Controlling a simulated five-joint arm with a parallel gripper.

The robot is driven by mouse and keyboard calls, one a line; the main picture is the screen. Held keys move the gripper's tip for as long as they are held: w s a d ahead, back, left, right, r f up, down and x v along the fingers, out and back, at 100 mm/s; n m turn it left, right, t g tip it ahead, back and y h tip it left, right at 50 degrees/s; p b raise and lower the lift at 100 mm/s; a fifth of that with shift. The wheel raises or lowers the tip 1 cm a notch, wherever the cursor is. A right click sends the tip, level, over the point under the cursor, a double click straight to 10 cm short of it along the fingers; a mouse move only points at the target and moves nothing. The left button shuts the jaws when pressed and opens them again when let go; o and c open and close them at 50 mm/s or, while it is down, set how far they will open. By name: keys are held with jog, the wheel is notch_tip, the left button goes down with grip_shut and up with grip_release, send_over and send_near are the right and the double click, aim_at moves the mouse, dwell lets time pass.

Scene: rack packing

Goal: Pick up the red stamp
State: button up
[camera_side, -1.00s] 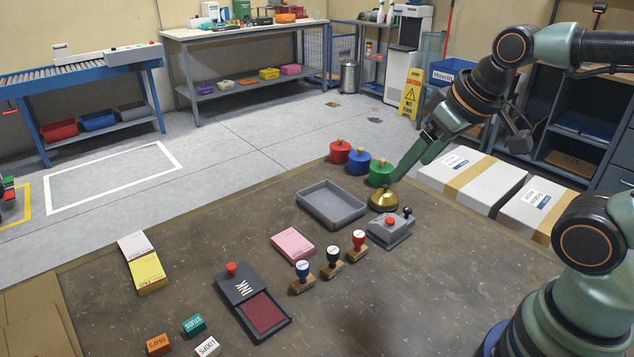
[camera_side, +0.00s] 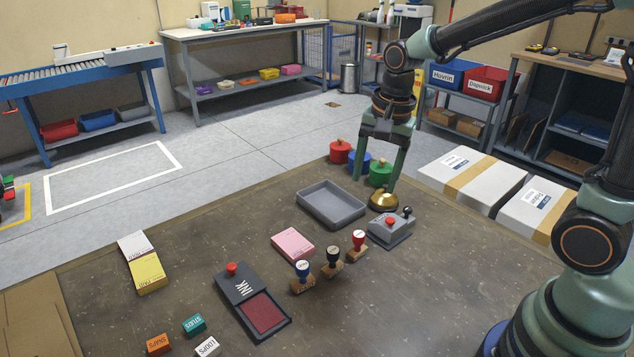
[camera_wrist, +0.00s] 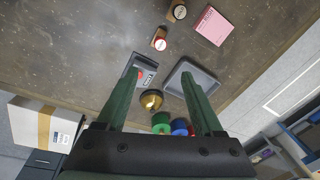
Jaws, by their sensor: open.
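The red stamp (camera_side: 358,242) has a red knob on a wooden base and stands upright on the table, at the right end of a row with a black stamp (camera_side: 332,259) and a blue stamp (camera_side: 302,274). In the wrist view the red stamp (camera_wrist: 160,41) lies beyond the fingertips. My gripper (camera_side: 374,182) is open and empty, pointing down above the far edge of the table near the brass bell (camera_side: 383,202), well behind the red stamp. In the wrist view the spread fingers of my gripper (camera_wrist: 160,75) frame the bell.
A grey device with a red button (camera_side: 390,232) stands between bell and red stamp. A grey tray (camera_side: 331,207) is left of the bell. Red, blue and green lidded pots (camera_side: 380,172) stand behind. A pink pad (camera_side: 293,244) and ink pad (camera_side: 263,311) lie left.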

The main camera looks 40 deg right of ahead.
aim_at(359, 234)
jog(key=f+m, duration=0.1)
jog(key=f, duration=0.1)
jog(key=w+f+m+g, duration=0.1)
jog(key=m, duration=0.1)
jog(key=w+f+m, duration=0.1)
jog(key=f+m, duration=0.1)
jog(key=shift+w+a+f+g, duration=0.1)
jog(key=shift+w+f+g, duration=0.1)
jog(key=shift+f+g, duration=0.1)
notch_tip(359, 234, down, 6)
jog(key=shift+f, duration=0.15)
jog(key=shift+s+a+f, duration=0.15)
jog(key=shift+f, duration=1.15)
jog(key=shift+s+a+f, duration=0.1)
jog(key=shift+f, duration=1.2)
grip_shut()
